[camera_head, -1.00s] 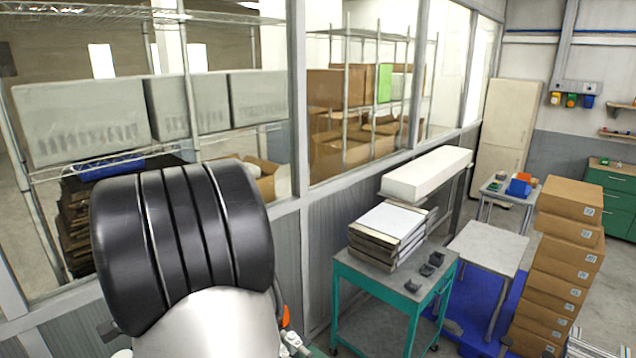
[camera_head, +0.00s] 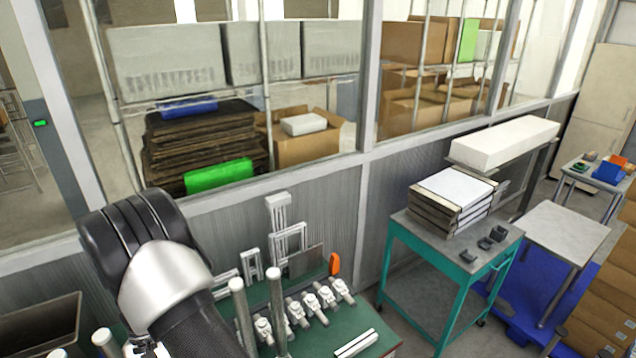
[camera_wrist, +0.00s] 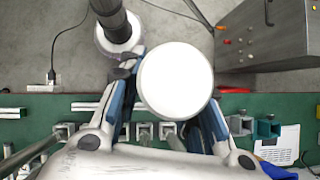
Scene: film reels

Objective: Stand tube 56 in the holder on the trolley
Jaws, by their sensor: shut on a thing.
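My gripper (camera_wrist: 176,92) is shut on a pale tube (camera_wrist: 175,78), seen end-on as a white disc between the blue-lined fingers in the wrist view. No number shows on it, so I cannot tell whether it is tube 56. In the head view my arm fills the lower left, and I cannot make out the grip. The teal trolley (camera_head: 455,237) stands right of centre. Small dark holders (camera_head: 491,240) sit on its grey top, near the right end. They look empty, but their details are too small to tell.
A green bench (camera_head: 318,335) lies below my arm, with upright grey tubes (camera_head: 276,305) and a row of white clamps (camera_head: 311,303). A stack of flat boxes (camera_head: 450,200) takes the trolley's left part. A grey-topped table (camera_head: 565,232) stands to its right.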

